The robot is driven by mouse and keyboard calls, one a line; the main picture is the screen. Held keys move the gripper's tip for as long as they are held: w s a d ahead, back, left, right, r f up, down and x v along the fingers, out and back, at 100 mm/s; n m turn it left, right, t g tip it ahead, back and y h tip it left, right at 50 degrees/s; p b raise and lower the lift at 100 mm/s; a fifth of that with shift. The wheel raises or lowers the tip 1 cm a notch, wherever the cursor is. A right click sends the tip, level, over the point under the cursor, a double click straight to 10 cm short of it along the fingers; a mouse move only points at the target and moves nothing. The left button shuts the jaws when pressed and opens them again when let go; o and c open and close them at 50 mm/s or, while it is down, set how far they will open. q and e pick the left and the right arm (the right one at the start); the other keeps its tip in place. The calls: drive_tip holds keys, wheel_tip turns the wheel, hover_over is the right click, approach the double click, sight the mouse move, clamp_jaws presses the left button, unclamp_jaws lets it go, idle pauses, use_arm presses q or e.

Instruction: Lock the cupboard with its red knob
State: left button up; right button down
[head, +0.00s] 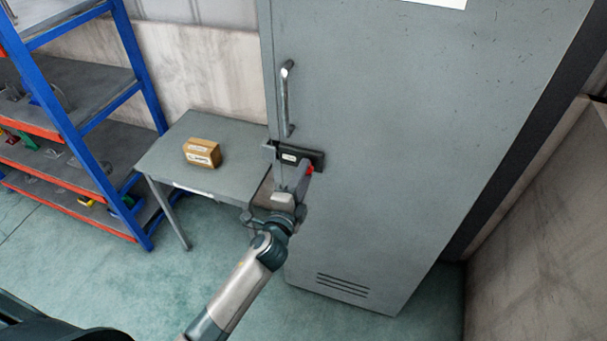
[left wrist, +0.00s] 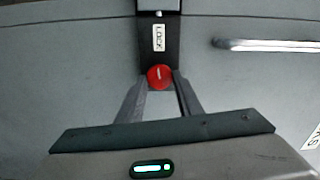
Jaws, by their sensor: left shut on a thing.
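The grey cupboard (head: 400,150) stands upright with its door closed, as far as the head view shows. A dark lock plate (head: 318,158) sits on the door below the handle; in the left wrist view its label reads "LOCK". The red knob (left wrist: 160,77) is on this plate, with a white mark that looks roughly upright in the left wrist view. The knob shows as a small red spot (head: 309,169) in the head view. My left gripper (left wrist: 160,86) is shut on the red knob, one finger on each side. My right gripper is not in view.
A metal door handle (head: 287,100) rises above the lock and also shows in the left wrist view (left wrist: 265,45). A grey table (head: 165,160) with a cardboard box (head: 202,153) stands left of the cupboard. Blue-framed shelving (head: 140,75) is at far left. Floor in front is clear.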

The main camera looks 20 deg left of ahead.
use_arm(q)
drive_tip(key=shift+m, duration=0.6)
drive_tip(key=o, duration=1)
drive_tip(key=shift+s, duration=0.1)
drive_tip(key=s+b, duration=0.5)
drive_tip(key=s, duration=1.2)
drive_tip(key=shift+a+b, duration=0.25)
drive_tip(key=shift+b, duration=0.1)
drive_tip(key=shift+s, duration=0.1)
